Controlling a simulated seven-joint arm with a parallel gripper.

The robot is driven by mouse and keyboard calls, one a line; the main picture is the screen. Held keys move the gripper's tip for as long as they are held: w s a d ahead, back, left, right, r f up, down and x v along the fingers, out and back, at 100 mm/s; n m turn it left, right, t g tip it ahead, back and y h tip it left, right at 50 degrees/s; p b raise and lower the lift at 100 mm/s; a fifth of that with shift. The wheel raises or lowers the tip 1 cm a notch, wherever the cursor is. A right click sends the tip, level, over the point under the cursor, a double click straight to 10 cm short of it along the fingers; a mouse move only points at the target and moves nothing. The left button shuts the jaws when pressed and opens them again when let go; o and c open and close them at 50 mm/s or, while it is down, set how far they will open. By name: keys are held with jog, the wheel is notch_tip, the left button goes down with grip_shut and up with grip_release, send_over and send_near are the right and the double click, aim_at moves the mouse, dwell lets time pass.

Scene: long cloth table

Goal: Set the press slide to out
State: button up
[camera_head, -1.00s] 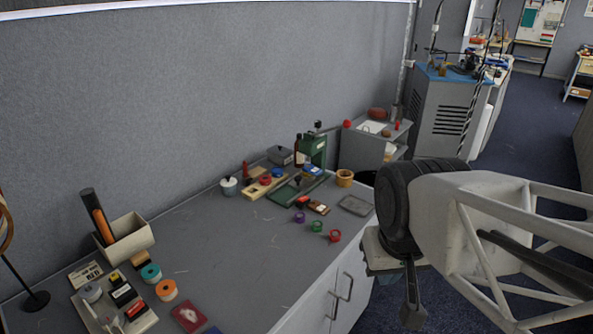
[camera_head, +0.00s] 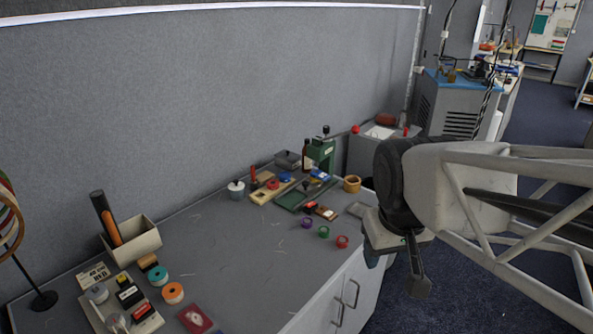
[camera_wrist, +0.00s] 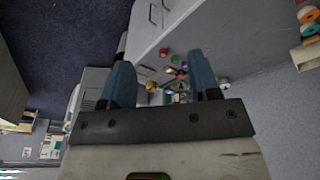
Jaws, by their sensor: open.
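The press (camera_head: 321,154) is a green upright frame at the far end of the grey table, against the wall. A green base or slide plate (camera_head: 297,197) lies low in front of it, with a dark lever across it. At this size I cannot tell whether the slide is in or out. My gripper (camera_head: 398,272) hangs to the right of the table, beyond its edge and well apart from the press. In the wrist view my gripper (camera_wrist: 164,85) shows two blue fingers spread apart with nothing between them. The press is not clear in that view.
Purple, green and red tape rolls (camera_head: 323,232) lie in front of the press. A wooden cup (camera_head: 352,184) stands to its right and a white-lidded jar (camera_head: 236,189) to its left. A tray (camera_head: 97,312) with stamps and a box (camera_head: 136,241) are at the near left. The table's middle is mostly clear.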

jog(key=w+r+n, duration=0.3)
jog(key=w+n, duration=0.1)
jog(key=w, duration=1.3)
jog(key=n+g+h, duration=0.2)
jog(key=n+h, duration=0.2)
jog(key=n, duration=0.9)
send_over(305, 182)
jog(key=a, duration=0.3)
notch_tip(305, 182, down, 25)
jog(key=shift+a, duration=0.15)
jog(key=shift+s+f, duration=0.1)
jog(key=shift+f, duration=0.05)
jog(key=shift+x, duration=3.8)
jog(key=shift+s, duration=0.15)
grip_shut()
